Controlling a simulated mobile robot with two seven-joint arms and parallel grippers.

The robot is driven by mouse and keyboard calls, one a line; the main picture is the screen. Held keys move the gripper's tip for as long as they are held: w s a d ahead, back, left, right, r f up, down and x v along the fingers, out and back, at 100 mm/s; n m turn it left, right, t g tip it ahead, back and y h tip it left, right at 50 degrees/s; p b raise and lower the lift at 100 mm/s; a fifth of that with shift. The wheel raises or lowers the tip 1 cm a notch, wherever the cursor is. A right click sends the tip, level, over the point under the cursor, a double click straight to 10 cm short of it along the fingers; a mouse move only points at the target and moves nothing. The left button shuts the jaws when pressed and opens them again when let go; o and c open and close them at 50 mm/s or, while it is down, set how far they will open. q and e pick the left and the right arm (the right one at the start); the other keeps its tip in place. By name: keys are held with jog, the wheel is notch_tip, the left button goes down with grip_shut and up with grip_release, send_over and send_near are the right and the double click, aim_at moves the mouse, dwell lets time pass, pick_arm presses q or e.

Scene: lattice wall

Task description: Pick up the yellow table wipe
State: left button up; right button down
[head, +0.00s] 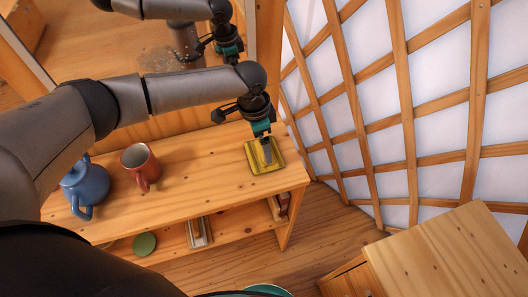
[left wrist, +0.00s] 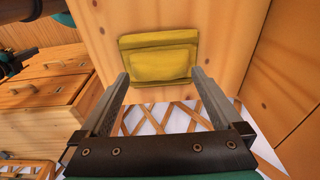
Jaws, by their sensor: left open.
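The yellow table wipe (head: 253,155) lies flat near the right end of the wooden bench top. It looks like a folded square. In the left wrist view the wipe (left wrist: 157,50) is seen ahead of my fingers. My left gripper (head: 267,153) points down over the wipe, and its fingers cover part of it in the head view. In the left wrist view the left gripper (left wrist: 160,76) is open, with nothing between its fingers. I cannot tell exactly how high the fingertips are above the wipe. My right gripper is not in view.
A red mug (head: 141,168) and a blue teapot (head: 88,186) stand left on the bench (head: 200,170). A mirror (head: 110,50) behind it reflects my arm. A lattice wall (head: 400,95) rises close on the right. A wooden cabinet (head: 445,255) stands front right.

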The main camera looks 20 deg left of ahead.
pick_arm(q)
notch_tip(320, 180, down, 2)
jog(key=shift+d+f, duration=0.1)
jog(key=shift+d, duration=0.05)
jog(key=c, duration=1.2)
jog(key=shift+o, duration=0.2)
